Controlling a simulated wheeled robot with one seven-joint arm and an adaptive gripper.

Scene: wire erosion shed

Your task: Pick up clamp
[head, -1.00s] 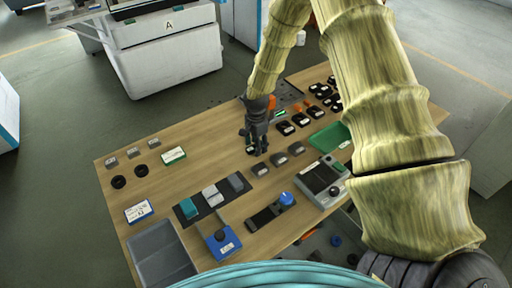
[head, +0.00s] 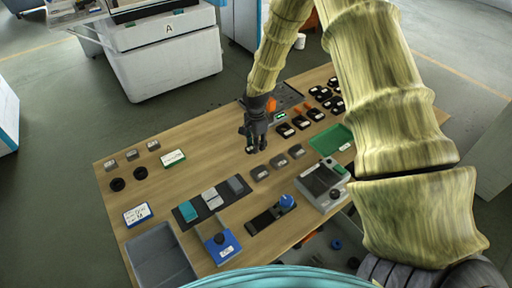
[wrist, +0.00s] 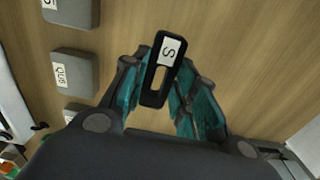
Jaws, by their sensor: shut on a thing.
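The clamp (wrist: 170,50) is a black, elongated frame with an open slot and a white label marked "S". In the wrist view it stands between the teal-padded fingers of my gripper (wrist: 162,78), which is shut on it. In the head view my gripper (head: 254,142) points down over the middle of the wooden table, and the clamp shows only as a small dark shape at the fingertips. I cannot tell for sure how far the clamp is above the table.
Grey blocks (head: 278,161) lie close to my gripper. Several black labelled pieces (head: 285,130) and a green tray (head: 326,140) are to the right. A grey device (head: 322,185) and a grey bin (head: 160,258) are nearer.

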